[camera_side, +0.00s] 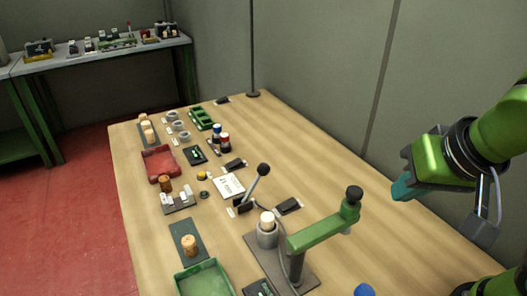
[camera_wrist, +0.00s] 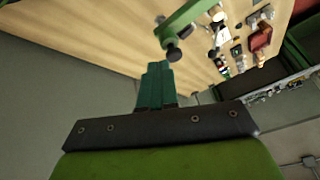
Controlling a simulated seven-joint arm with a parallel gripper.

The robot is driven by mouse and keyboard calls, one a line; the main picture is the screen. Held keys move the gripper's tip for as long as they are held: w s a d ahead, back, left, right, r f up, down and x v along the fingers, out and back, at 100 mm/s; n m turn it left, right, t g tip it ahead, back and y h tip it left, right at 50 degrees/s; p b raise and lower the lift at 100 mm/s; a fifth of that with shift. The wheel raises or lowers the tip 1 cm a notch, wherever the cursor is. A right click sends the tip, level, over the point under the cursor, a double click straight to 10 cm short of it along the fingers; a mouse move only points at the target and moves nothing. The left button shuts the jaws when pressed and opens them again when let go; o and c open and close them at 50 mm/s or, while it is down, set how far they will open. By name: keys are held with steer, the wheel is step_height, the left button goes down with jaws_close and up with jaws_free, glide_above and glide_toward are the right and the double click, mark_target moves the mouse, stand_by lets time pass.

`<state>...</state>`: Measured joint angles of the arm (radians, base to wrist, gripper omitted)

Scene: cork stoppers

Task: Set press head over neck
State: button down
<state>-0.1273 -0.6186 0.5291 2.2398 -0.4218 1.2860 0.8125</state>
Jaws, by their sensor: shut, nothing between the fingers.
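The press has a green swing arm (camera_side: 318,232) on a dark post (camera_side: 297,266), and the arm also shows in the wrist view (camera_wrist: 187,16). The press head (camera_side: 348,212) at the arm's end carries a black knob (camera_side: 354,193), which also shows in the wrist view (camera_wrist: 174,54). The head points right, away from the grey neck (camera_side: 267,238). A pale cork (camera_side: 267,219) stands upright at the top of the neck. My gripper (camera_side: 403,190) is shut and empty, in the air to the right of the knob. Its teal fingers (camera_wrist: 156,84) are together in the wrist view.
A black-knobbed lever (camera_side: 257,182) stands behind the neck. A green tray (camera_side: 204,280) and a cork (camera_side: 190,245) on a dark mat (camera_side: 180,232) lie left of the press. A red tray (camera_side: 160,163) is farther back. The table's right side is mostly clear.

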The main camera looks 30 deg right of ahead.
steer(key=s+m, duration=0.1)
steer(key=m, duration=0.2)
steer(key=s+a+r+m+h, duration=0.1)
steer(key=m, duration=0.2)
steer(key=s+r+m+h, duration=0.1)
steer(key=m, duration=0.2)
steer(key=shift+s+a+r, duration=0.2)
steer(key=shift+s+a, duration=0.05)
steer(key=shift+a, duration=0.1)
steer(key=w+d+f, duration=0.2)
steer(key=w+f, duration=0.7)
steer(key=shift+d, duration=0.15)
